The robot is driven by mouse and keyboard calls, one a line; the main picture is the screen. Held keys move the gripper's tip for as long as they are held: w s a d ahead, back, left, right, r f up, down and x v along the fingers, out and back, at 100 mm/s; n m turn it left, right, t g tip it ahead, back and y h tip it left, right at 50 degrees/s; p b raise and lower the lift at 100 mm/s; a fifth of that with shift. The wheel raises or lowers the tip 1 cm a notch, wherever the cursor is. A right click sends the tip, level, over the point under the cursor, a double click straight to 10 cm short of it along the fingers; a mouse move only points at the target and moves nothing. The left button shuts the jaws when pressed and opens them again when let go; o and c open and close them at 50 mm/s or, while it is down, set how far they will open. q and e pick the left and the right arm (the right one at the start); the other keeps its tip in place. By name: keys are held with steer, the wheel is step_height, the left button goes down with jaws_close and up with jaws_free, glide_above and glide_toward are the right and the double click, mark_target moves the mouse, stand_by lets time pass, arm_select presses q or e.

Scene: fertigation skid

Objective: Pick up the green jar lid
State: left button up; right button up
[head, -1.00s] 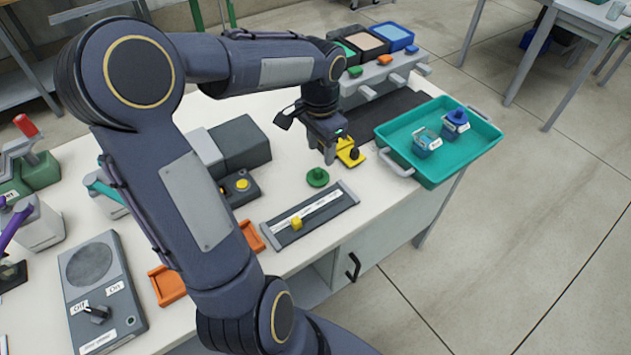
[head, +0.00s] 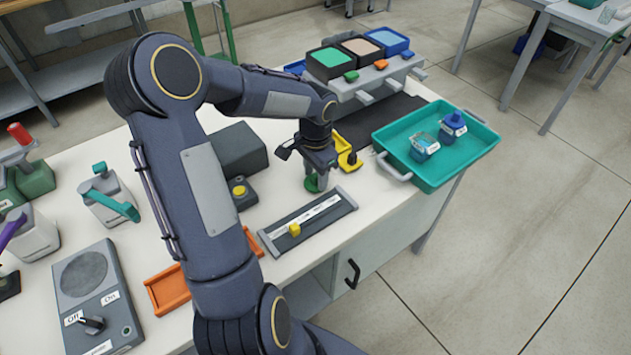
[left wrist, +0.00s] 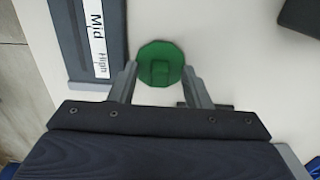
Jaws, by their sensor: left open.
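The green jar lid (head: 313,184) lies on the white table, partly hidden by my left gripper in the head view. My left gripper (head: 317,182) points down over the lid. In the left wrist view my left gripper (left wrist: 160,80) is open, with one finger on each side of the lid's near part and nothing held. I cannot tell whether the fingers touch the lid. My right gripper is not in view.
A grey slide gauge (head: 308,223) with a yellow slider lies just in front of the lid. A yellow object (head: 346,156) stands close behind the gripper. A teal tray (head: 468,167) with two small jars is to the right. A dark box (head: 237,150) stands to the left.

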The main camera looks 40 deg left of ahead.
arm_select(q)
jaws_close()
steer(key=shift+r, duration=0.1)
